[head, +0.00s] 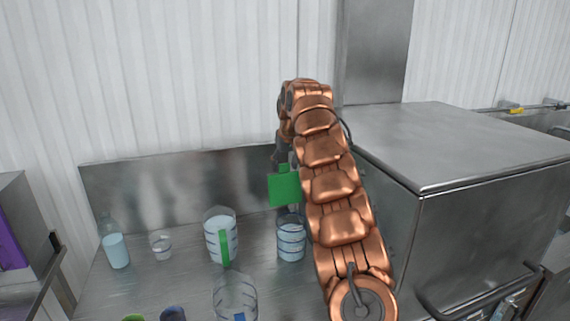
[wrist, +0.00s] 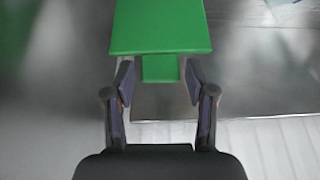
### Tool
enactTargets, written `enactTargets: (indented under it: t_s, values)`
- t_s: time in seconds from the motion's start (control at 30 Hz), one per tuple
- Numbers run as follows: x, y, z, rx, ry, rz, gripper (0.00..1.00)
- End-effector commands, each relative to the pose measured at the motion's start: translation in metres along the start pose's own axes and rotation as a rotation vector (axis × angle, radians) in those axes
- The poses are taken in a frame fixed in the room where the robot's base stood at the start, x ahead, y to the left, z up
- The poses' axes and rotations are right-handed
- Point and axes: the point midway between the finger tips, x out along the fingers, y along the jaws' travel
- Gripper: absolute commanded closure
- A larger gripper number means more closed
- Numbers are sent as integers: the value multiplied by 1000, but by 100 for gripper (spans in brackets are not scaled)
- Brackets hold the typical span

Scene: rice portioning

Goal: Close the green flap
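The green flap (head: 285,189) shows in the head view beside my copper arm, above a clear container with pale blue bands (head: 291,238). In the wrist view the green flap (wrist: 160,27) is a flat panel with a smaller green tab (wrist: 160,68) below its edge. My gripper (wrist: 157,82) is open, with one finger on each side of the tab. A gap shows between each finger and the tab. In the head view my gripper is mostly hidden behind my arm and the flap. What the flap is attached to is hidden.
A pitcher with a green strip (head: 220,237), a bottle (head: 116,250) and a small cup (head: 160,245) stand on the metal counter at left. Another clear pitcher (head: 235,298) stands in front. A large steel box (head: 480,230) is right of my arm. A steel backsplash (head: 150,190) rises behind.

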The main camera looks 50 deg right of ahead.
Motion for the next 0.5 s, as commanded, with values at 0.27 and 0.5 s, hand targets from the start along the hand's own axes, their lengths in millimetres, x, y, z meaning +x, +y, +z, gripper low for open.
enactTargets:
  t_s: [0.27,0.5]
  values:
    - [0,0,0,0,0,0,77]
    - [0,0,0,0,0,0,100]
